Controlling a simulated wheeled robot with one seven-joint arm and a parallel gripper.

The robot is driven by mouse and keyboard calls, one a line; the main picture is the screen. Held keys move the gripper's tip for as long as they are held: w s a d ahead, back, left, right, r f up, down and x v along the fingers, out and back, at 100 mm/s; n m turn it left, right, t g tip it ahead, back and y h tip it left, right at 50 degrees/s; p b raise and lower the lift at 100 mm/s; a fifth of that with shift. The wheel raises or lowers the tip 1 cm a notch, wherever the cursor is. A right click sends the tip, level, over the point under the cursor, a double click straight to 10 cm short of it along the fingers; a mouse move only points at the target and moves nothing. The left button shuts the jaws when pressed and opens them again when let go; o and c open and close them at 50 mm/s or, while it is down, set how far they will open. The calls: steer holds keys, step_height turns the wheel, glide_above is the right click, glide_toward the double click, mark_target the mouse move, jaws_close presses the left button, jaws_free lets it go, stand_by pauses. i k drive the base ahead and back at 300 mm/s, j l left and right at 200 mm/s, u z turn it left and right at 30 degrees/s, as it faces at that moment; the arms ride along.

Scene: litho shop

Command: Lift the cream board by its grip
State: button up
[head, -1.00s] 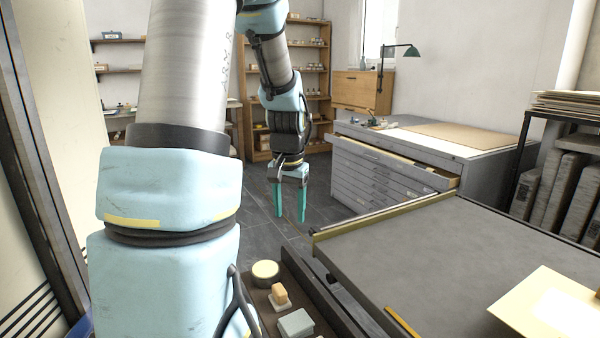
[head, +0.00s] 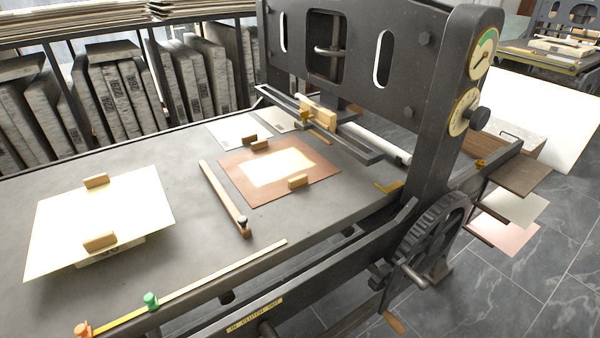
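The cream board (head: 65,220) lies on the left part of the grey press bed (head: 190,260). It carries two small wooden grips: one at its far edge (head: 96,180) and one near its front edge (head: 99,241). A pale block shows under the front edge, so the board seems raised a little off the bed. Nothing lies on top of the board besides the grips. My gripper is not in view.
A brown board (head: 235,182) with a cream centre and wooden grips lies mid-bed. A wooden bar (head: 222,195) and a yellow rule (head: 215,275) with coloured knobs lie nearby. The dark press frame (head: 440,130) stands at right. Stone slabs (head: 120,90) stand behind.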

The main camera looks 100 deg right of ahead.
mark_target(70, 228)
steer(key=k+l+u, duration=0.1)
steer(key=k, duration=0.35)
steer(key=k+l+u, duration=0.1)
steer(key=k, duration=0.35)
steer(key=k+l, duration=0.1)
steer(key=l, duration=0.25)
steer(key=k+l+u, duration=0.1)
steer(key=l, duration=0.25)
steer(key=k+l, duration=0.1)
steer(key=l, duration=0.25)
steer(key=k+l, duration=0.1)
steer(key=l, duration=0.25)
steer(key=u, duration=0.05)
